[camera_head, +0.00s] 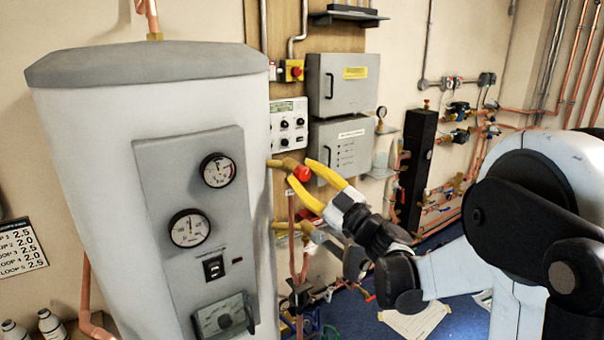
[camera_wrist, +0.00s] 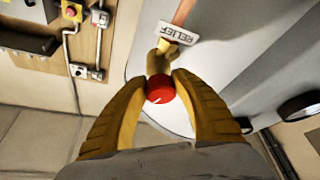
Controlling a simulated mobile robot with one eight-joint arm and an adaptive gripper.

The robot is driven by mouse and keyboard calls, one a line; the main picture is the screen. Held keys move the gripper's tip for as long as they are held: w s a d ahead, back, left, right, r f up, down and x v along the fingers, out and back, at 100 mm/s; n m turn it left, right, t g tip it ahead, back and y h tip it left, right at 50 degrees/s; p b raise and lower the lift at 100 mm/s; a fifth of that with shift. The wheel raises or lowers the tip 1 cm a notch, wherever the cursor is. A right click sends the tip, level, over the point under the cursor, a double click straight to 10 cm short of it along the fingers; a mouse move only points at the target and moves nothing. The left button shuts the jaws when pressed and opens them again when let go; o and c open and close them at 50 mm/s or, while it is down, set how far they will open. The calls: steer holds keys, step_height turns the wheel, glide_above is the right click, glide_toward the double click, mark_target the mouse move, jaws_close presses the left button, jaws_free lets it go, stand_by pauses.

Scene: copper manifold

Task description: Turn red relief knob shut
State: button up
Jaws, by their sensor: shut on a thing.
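The red relief knob (camera_head: 302,173) sits on the end of a brass valve (camera_head: 283,163) at the right side of the white tank. In the wrist view the knob (camera_wrist: 161,95) has a white mark on its face and lies between the two yellow fingers. A white tag reading RELIEF (camera_wrist: 180,32) is on the pipe behind it. My gripper (camera_head: 307,181) is shut on the knob, one finger on each side; it also shows in the wrist view (camera_wrist: 160,90).
The white tank (camera_head: 90,130) with its grey gauge panel (camera_head: 160,160) stands close on the left. Grey wall boxes (camera_head: 343,85) and a white controller (camera_head: 289,125) are behind. A second brass fitting (camera_head: 290,227) sits below the knob. Copper pipes (camera_head: 440,215) run at the back right.

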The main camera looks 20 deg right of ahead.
steer(key=n+g, duration=0.1)
steer(key=n, duration=0.2)
steer(key=n+g+y+p, duration=0.1)
steer(key=n, duration=0.2)
steer(key=shift+d+r+g, duration=0.1)
steer(key=shift+g, duration=0.2)
steer(key=shift+n+y+p, duration=0.3)
steer(key=shift+n, duration=0.1)
steer(key=o, duration=1.2)
steer(key=v, duration=1.2)
steer(key=shift+r, duration=0.1)
